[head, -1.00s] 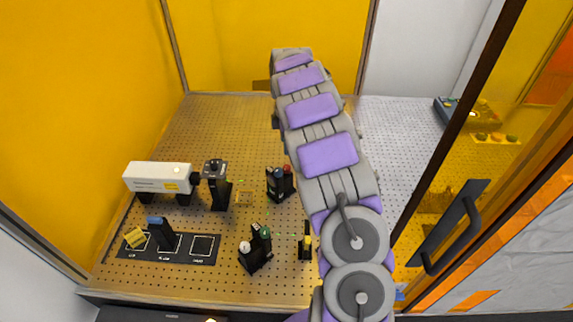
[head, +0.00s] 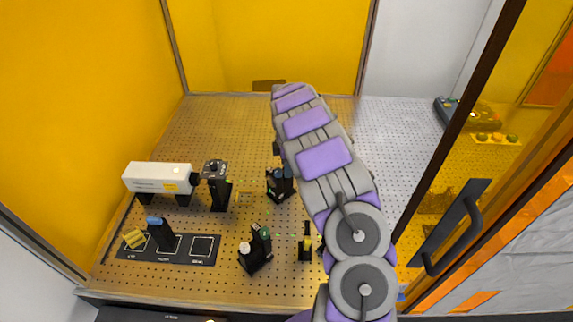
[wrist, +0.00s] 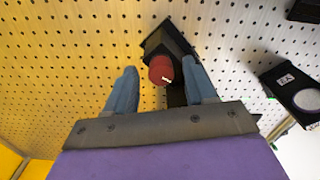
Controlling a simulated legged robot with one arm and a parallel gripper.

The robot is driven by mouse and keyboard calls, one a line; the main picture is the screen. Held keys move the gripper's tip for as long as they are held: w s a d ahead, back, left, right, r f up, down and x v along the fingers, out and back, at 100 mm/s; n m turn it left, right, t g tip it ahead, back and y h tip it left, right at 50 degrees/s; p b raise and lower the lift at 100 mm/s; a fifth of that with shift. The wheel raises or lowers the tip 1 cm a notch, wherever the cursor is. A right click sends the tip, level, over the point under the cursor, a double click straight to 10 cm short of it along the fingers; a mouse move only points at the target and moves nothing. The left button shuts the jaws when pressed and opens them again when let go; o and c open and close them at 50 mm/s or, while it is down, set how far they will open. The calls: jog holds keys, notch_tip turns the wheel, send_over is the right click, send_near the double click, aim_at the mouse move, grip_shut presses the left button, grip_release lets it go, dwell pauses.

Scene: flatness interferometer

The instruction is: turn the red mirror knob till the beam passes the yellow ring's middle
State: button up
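The red knob (wrist: 161,70) shows in the wrist view on a black mirror mount (wrist: 170,45). My gripper (wrist: 160,80) is open, with one blue finger on each side of the knob. The knob sits closer to the right finger; I cannot tell whether they touch. In the head view the mirror mount (head: 278,188) stands left of my arm, and its red knob does not show. A yellow ring (head: 307,242) stands on a black post nearer the front. Small green beam traces show near the mounts; whether the beam passes the ring's middle cannot be told.
A second mount with a green knob (head: 265,234) stands left of the ring. A white laser box (head: 160,178) and a black post (head: 217,190) stand at left, behind a black labelled tray (head: 182,258). An open door with a handle (head: 455,230) is at right.

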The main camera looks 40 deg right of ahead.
grip_shut()
jog(key=shift+a+r+m, duration=0.1)
jog(key=shift+m, duration=0.2)
jog(key=shift+w+m, duration=0.1)
jog(key=shift+m, duration=0.5)
grip_release()
jog(key=r+p, duration=0.1)
jog(key=r, duration=1.6)
jog(key=shift+d+r, duration=0.1)
jog(key=shift+d, duration=0.1)
